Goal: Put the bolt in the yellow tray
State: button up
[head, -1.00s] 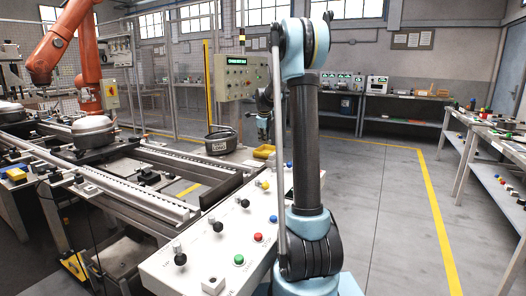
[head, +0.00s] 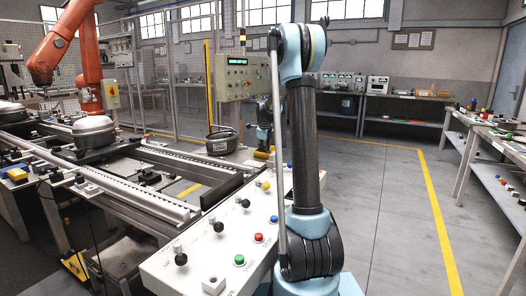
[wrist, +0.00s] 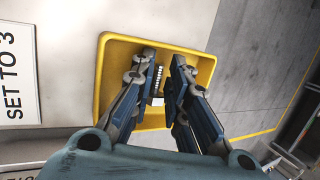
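The yellow tray (wrist: 112,82) lies under my gripper in the wrist view, with its rim showing around the fingers. In the head view a little of the tray (head: 261,155) shows beside my arm, at the far end of the white panel. My gripper (wrist: 161,72) points down over the tray. Its two fingers are close together on the bolt (wrist: 157,80), whose pale threaded shank shows between the pads. The fingers hide part of the bolt. How high the bolt is above the tray floor is hard to tell.
A dark round pot (head: 221,143) stands left of the tray. The white control panel (head: 205,255) with knobs and buttons lies nearer. A green-grey control box (head: 240,77) stands behind. In the wrist view, grey floor lies right of the tray.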

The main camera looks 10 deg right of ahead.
jog(key=v, duration=1.2)
jog(key=shift+w+r, duration=0.1)
